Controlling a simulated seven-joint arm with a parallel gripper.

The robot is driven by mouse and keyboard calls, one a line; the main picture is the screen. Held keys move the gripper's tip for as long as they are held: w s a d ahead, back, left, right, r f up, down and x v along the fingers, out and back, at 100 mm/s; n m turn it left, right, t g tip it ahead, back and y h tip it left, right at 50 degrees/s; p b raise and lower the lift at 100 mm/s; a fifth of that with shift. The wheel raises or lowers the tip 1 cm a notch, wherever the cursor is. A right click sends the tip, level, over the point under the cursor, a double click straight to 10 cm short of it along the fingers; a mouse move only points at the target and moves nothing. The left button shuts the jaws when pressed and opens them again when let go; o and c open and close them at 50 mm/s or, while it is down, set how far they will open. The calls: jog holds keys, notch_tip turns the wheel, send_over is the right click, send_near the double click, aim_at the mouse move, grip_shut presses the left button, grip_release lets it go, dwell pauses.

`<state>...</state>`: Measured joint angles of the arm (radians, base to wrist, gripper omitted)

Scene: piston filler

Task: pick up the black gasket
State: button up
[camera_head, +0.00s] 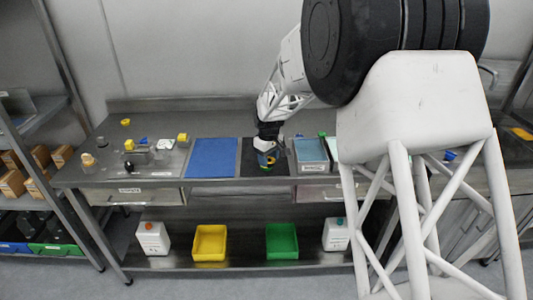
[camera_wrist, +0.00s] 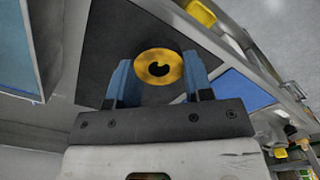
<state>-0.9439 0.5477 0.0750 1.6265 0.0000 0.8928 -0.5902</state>
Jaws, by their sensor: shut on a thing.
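My gripper (camera_wrist: 160,72) has its two blue fingers closed on opposite sides of a yellow ring-shaped part (camera_wrist: 143,61). The part has a dark, uneven centre; I cannot tell whether that is an opening or a black piece inside it. In the head view my gripper (camera_head: 267,157) points down over the black mat (camera_head: 250,158), with a bit of yellow showing at its fingertips. I cannot tell whether the part touches the mat. I cannot clearly make out a separate black gasket; a small black item (camera_head: 129,167) lies at the left of the bench.
A blue mat (camera_head: 211,158) lies left of the black mat, and a grey-blue tray (camera_head: 311,152) stands to its right. Several yellow, blue and clear parts stand at the bench's left. A yellow bin (camera_head: 210,243) and a green bin (camera_head: 282,241) sit on the shelf below.

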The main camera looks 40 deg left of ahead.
jog(key=shift+s+d+r, duration=0.1)
jog(key=shift+s+d, duration=0.7)
jog(key=shift+d, duration=0.3)
jog(key=w+d+r+m, duration=0.1)
jog(key=w+d, duration=0.3)
jog(key=w, duration=0.5)
jog(key=w+d+r+m, duration=0.2)
jog(key=w+d, duration=0.3)
jog(key=w, duration=0.5)
jog(key=w+d+r+m, duration=0.1)
jog(key=w+d+r, duration=0.2)
jog(key=w, duration=0.6)
jog(key=shift+w+d+m, duration=0.2)
jog(key=shift+d+m, duration=0.1)
jog(key=shift+d, duration=0.55)
jog(key=shift+f, duration=0.15)
jog(key=shift+f, duration=4.8)
jog(key=shift+r, duration=0.15)
jog(key=shift+r, duration=0.7)
